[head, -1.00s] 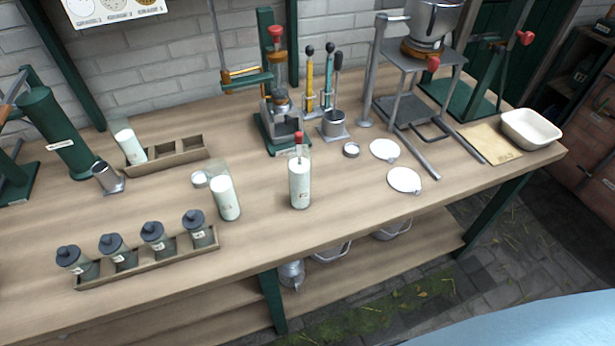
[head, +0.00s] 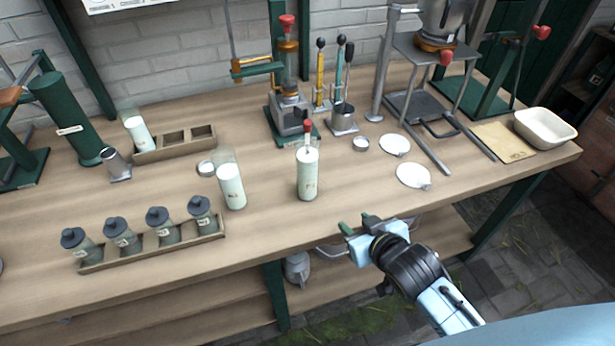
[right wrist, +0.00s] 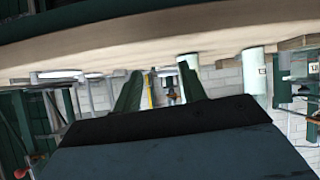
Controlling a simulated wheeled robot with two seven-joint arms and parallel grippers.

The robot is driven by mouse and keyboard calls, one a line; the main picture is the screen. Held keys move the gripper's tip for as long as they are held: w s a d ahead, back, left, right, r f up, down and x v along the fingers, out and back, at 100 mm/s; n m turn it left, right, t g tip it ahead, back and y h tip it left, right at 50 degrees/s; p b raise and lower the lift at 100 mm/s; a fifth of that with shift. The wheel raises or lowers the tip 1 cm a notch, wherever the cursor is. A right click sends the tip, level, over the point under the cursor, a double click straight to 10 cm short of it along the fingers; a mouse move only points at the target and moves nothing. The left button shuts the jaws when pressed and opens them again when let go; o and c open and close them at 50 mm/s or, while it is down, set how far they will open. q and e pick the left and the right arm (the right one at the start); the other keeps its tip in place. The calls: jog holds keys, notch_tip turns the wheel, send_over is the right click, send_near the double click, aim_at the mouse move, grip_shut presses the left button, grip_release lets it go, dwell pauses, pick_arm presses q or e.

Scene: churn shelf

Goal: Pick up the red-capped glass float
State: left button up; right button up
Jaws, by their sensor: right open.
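The red-capped float (head: 308,127) stands upright in a tall pale jar (head: 307,178) near the middle of the bench. Its red cap and a short stretch of stem show above the liquid; the rest is hidden inside. My right gripper (head: 358,223) is open and empty at the bench's front edge, in front of and to the right of the jar, apart from it. Its two dark green fingers also show spread in the right wrist view (right wrist: 160,92), where the scene appears upside down. Pale cylinders show beyond them; I cannot tell which holds the float. My left gripper is not in view.
A second pale jar (head: 231,188) stands left of the float's jar. A rack of capped bottles (head: 150,253) sits front left. A green-based press (head: 291,115) stands behind. White discs (head: 413,175) lie to the right. The bench front between jar and gripper is clear.

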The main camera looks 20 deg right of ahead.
aim_at(310, 128)
jog(key=w+a+r+n+t+y, duration=0.1)
jog(key=w+a+r+t+y, duration=0.15)
jog(key=r, duration=0.55)
jog(key=w+a+r+t+y, duration=0.1)
jog(key=w+r+t, duration=0.15)
jog(key=r, duration=0.55)
jog(key=shift+t, duration=0.4)
jog(key=shift+a+r+x, duration=0.15)
jog(key=shift+x, duration=2.95)
jog(key=shift+a+r+x, duration=0.15)
jog(key=shift+x, duration=2.95)
jog(key=shift+s, duration=0.1)
jog(key=c, duration=0.9)
